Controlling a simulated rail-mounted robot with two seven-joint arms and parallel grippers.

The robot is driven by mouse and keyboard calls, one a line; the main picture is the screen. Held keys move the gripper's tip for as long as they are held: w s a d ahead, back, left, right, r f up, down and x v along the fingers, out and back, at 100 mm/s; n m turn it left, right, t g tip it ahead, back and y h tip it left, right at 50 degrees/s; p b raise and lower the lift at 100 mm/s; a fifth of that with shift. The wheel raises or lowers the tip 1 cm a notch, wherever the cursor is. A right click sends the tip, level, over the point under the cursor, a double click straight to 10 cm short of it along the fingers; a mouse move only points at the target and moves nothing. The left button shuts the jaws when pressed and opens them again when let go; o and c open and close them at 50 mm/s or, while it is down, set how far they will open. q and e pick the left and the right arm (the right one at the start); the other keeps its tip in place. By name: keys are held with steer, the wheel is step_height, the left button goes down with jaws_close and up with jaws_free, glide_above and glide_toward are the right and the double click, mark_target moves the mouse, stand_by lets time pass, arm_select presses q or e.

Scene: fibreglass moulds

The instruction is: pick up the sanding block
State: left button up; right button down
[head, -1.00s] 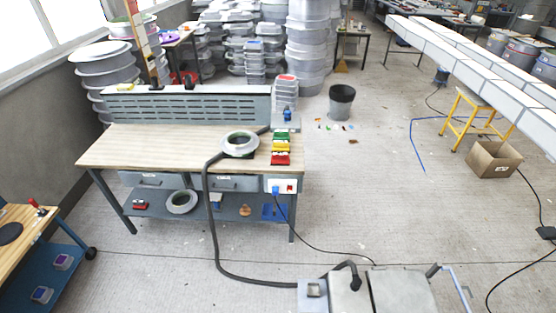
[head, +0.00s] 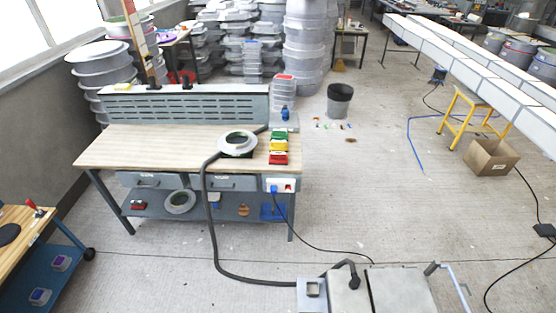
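I cannot tell for sure which thing is the sanding block. Small candidates lie at the workbench (head: 130,146). A red block-like thing (head: 138,205) and a small brown thing (head: 243,210) lie on its lower shelf. Green (head: 279,136), yellow (head: 278,146) and red (head: 278,158) box-like things stand in a row at the right end of the top. Neither of my grippers is in view.
A ring-shaped mould (head: 238,143) sits on the bench top, and another ring (head: 180,201) lies on the shelf. A dark hose (head: 213,240) runs down to grey equipment (head: 343,293) in front. A cart (head: 60,265) stands at left. Open floor lies right of the bench.

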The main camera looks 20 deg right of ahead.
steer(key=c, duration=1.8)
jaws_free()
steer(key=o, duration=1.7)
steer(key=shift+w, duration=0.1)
